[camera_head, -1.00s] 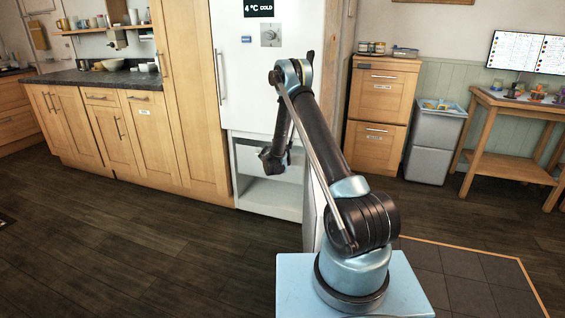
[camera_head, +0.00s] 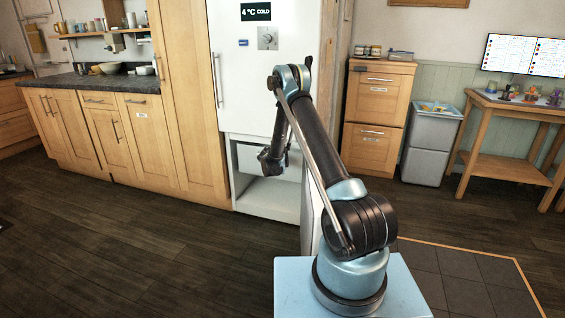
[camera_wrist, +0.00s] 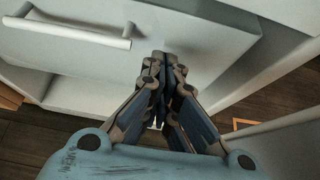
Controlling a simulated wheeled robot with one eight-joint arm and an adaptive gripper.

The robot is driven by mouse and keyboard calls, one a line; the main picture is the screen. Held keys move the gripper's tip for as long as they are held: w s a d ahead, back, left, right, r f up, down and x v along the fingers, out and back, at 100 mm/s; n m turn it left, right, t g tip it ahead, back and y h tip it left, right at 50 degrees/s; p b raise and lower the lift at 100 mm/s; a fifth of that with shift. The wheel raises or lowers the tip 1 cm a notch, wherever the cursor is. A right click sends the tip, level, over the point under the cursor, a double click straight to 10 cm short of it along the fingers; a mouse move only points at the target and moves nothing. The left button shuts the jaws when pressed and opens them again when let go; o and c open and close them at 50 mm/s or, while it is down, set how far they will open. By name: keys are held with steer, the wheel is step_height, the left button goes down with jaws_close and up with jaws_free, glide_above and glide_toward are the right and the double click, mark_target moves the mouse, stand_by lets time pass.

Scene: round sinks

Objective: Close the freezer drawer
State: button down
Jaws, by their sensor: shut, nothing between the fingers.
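The white freezer drawer (camera_head: 249,158) sits in the upper part of the open lower compartment of the tall white fridge-freezer. In the wrist view its pale front (camera_wrist: 190,38) fills the upper middle, with a bar handle (camera_wrist: 75,30) at the upper left. My gripper (camera_head: 268,161) is in front of the drawer. In the wrist view my gripper (camera_wrist: 164,60) is shut and empty, its fingertips at the drawer front, right of the handle. I cannot tell whether they touch it. How far the drawer sticks out is hard to judge.
The freezer door (camera_head: 311,212) stands open to the right, partly hidden behind my arm. Below the drawer is an empty white space (camera_head: 268,195). Wooden cabinets (camera_head: 150,125) stand left, a grey bin (camera_head: 428,145) and wooden table (camera_head: 515,115) right. The dark floor at left is clear.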

steer(key=v, duration=1)
steer(key=a+f+t, duration=0.2)
steer(key=a+f, duration=0.2)
steer(key=a, duration=1)
steer(key=r+x, duration=0.2)
steer(key=x, duration=1.1)
steer(key=shift+w+d+r+h, duration=0.2)
steer(key=shift+w+d+h, duration=0.1)
steer(key=shift+w, duration=0.2)
steer(key=shift+w+d, duration=0.25)
steer(key=shift+w, duration=0.45)
steer(key=shift+w+d, duration=0.3)
steer(key=shift+w, duration=0.45)
steer(key=shift+w+d, duration=0.25)
steer(key=shift+w, duration=0.45)
